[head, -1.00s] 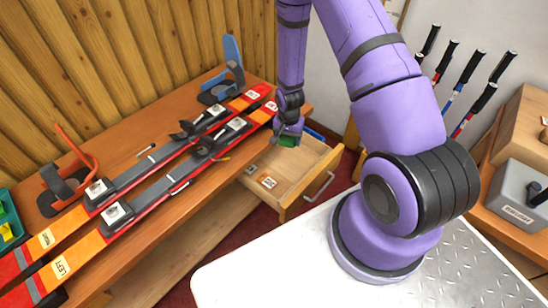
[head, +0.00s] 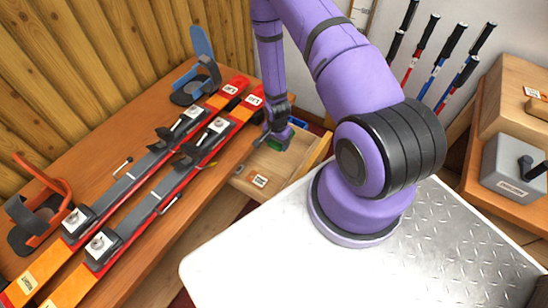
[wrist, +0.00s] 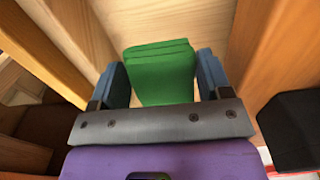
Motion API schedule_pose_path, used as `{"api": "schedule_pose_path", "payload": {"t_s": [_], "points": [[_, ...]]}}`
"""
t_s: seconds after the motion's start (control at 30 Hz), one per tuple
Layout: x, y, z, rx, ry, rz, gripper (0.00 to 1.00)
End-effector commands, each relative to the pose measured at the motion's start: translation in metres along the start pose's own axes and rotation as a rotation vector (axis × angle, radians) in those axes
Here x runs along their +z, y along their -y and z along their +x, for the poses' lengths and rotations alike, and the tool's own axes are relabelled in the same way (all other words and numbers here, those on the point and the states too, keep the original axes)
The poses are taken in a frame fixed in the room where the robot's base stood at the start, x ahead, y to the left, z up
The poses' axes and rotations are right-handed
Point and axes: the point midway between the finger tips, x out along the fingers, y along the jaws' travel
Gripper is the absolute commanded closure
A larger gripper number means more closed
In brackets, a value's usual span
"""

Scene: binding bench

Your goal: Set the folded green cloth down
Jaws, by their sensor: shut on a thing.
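My gripper (wrist: 163,78) is shut on the folded green cloth (wrist: 160,70), which sits between its two blue fingers in the wrist view. The cloth looks like a stack of several folded layers. In the head view my gripper (head: 275,139) hangs at the right end of the bench, over an open wooden drawer (head: 288,166). The cloth shows there as a small green patch (head: 276,145). Wooden walls and a pale floor surround the cloth in the wrist view. I cannot tell whether the cloth touches the drawer floor.
Two red and orange skis (head: 150,190) lie along the wooden bench (head: 112,150). A label (head: 259,181) lies in the drawer's front part. A blue item (head: 298,123) is at its far side.

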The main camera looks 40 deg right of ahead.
Motion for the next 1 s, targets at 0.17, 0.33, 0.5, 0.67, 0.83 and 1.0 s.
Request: {"api": "schedule_pose_path", "payload": {"t_s": [0.17,0.33,0.5,0.67,0.83,1.0], "points": [[0.001,0.000,0.039,0.002,0.001,-0.002,0.51],[0.001,0.000,0.065,0.000,0.001,-0.001,0.51],[0.000,0.001,0.075,-0.001,0.000,-0.002,0.51],[0.001,0.000,0.087,0.000,0.000,-0.002,0.51],[0.001,0.000,0.110,0.000,0.000,-0.002,0.51],[0.000,0.001,0.115,-0.001,-0.001,-0.002,0.51]]}}
